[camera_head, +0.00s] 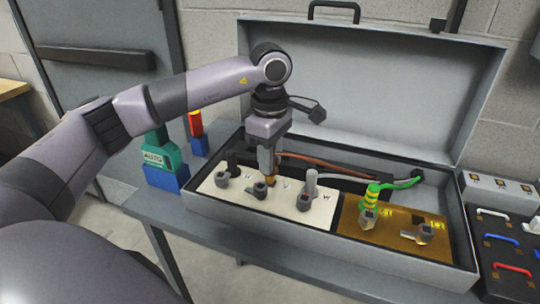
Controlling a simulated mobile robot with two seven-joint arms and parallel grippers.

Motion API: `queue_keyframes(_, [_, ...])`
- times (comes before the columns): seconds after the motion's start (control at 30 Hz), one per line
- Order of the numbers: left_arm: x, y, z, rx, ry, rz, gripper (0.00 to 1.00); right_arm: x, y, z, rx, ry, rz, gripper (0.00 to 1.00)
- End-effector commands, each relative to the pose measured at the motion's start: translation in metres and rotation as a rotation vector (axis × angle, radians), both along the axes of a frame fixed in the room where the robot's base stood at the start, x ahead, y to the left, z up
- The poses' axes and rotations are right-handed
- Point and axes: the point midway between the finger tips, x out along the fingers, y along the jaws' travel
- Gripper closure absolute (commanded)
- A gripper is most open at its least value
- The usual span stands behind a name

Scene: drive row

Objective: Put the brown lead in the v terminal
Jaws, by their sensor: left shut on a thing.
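My left gripper (266,162) reaches down over the cream terminal plate (282,204) in the open grey box. It is shut on the brown lead (318,161), whose cable runs right from the jaws. The lead's lower end is at or just above the second terminal from the left (261,190). I cannot tell whether it is inside. The small plate letters are hard to read, so I cannot confirm which terminal is v. My right gripper is out of view.
A black lead (233,161) and a grey lead (310,184) stand at neighbouring terminals. A green-yellow lead (372,194) stands at the brass plate (384,240). A green tool (165,155) is left of the box; a switch panel (503,243) is right.

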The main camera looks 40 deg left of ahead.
Motion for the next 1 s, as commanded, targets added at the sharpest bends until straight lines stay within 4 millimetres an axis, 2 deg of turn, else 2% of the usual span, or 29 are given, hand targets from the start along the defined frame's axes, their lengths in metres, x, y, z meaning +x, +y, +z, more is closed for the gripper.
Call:
queue_keyframes(0.37, [0.0, 0.0, -0.001, 0.0, 0.0, 0.0, 1.0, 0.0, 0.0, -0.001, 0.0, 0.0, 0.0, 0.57])
queue_keyframes(1.0, [0.0, 0.0, -0.021, -0.001, -0.001, 0.0, 1.0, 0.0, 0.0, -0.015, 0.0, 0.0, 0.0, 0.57])
